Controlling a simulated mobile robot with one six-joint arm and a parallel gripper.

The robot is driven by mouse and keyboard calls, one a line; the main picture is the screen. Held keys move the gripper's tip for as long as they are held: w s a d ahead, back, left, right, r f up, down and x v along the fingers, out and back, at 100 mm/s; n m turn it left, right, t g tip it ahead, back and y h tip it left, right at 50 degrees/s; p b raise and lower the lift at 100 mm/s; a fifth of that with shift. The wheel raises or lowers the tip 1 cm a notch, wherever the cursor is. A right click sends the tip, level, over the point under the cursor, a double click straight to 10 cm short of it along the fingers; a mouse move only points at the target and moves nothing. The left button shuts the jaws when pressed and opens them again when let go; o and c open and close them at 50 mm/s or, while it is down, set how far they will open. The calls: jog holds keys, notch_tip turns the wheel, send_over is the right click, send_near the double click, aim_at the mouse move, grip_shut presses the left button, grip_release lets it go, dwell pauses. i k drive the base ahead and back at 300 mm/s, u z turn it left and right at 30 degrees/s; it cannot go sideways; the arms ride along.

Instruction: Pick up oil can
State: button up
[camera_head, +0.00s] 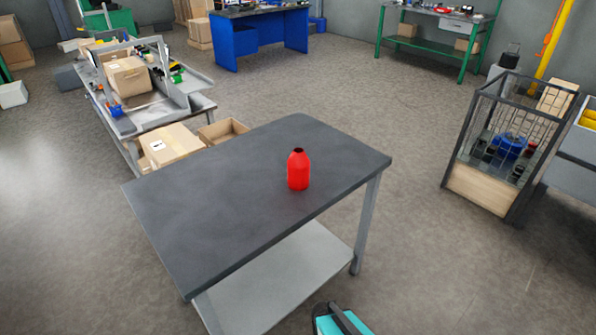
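The oil can appears to be the red bottle-shaped can (298,170). It stands upright on the dark grey table top (215,215), near the edge on the right side of the picture. Its top has a dark round opening, and no spout shows. Nothing touches the can. My gripper cannot be made out in this view. Only a teal and black part of my own body shows at the bottom edge, well below the can.
The table top is otherwise bare, with a lower shelf (285,275) beneath. A cluttered workbench (125,124) and cardboard boxes (170,145) stand behind left. A wire cage cart (480,190) stands at right. Floor (430,270) is open between table and cart.

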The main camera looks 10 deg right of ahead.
aim_at(298, 163)
jog(key=z, duration=1.1)
jog(key=k, duration=0.15)
jog(key=u, duration=3.35)
jog(key=k, duration=0.2)
jog(key=u, duration=0.95)
jog(key=k, duration=1)
jog(key=z, duration=0.5)
